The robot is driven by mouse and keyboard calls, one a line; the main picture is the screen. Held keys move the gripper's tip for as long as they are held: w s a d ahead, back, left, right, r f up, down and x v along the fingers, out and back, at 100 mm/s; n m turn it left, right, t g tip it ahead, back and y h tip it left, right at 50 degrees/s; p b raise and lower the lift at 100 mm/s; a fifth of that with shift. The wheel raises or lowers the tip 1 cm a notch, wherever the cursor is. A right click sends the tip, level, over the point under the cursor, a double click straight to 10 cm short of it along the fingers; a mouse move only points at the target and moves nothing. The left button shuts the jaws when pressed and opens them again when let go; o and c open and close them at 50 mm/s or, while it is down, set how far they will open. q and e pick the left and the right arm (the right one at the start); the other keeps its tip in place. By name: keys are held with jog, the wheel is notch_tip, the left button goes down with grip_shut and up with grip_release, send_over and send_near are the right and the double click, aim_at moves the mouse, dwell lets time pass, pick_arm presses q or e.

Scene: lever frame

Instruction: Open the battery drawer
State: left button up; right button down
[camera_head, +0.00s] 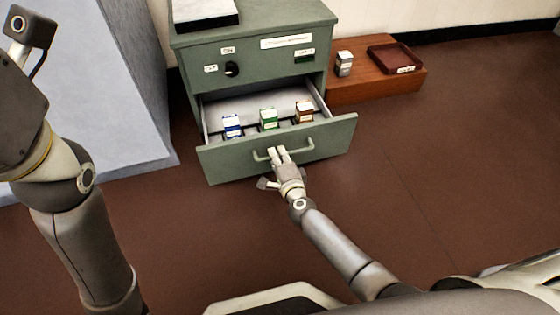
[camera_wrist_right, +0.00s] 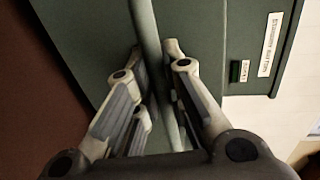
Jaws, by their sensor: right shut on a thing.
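The battery drawer (camera_head: 225,168) is the lower drawer of a green cabinet (camera_head: 200,58) and stands pulled out toward me. Its inside shows a blue-and-white box (camera_head: 232,125), a green-and-white box (camera_head: 268,118) and a brown-and-white box (camera_head: 304,112). My right gripper (camera_head: 279,156) is at the drawer's bar handle (camera_head: 318,146), shut on it. In the right wrist view the handle (camera_wrist_right: 146,30) runs between the fingers. My left arm shows at the left of the head view, but its gripper's fingers are out of sight.
A low wooden stand (camera_head: 350,90) at the cabinet's right holds a small metal-and-white item (camera_head: 344,64) and a dark red tray (camera_head: 394,58). A pale blue-grey block (camera_head: 110,90) stands at the left. The brown floor (camera_head: 430,170) at the right is clear.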

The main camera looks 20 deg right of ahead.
jog(key=shift+r+x, duration=0.2)
jog(key=shift+x, duration=0.9)
jog(key=c, duration=1.5)
grip_release()
jog(key=shift+r, duration=0.15)
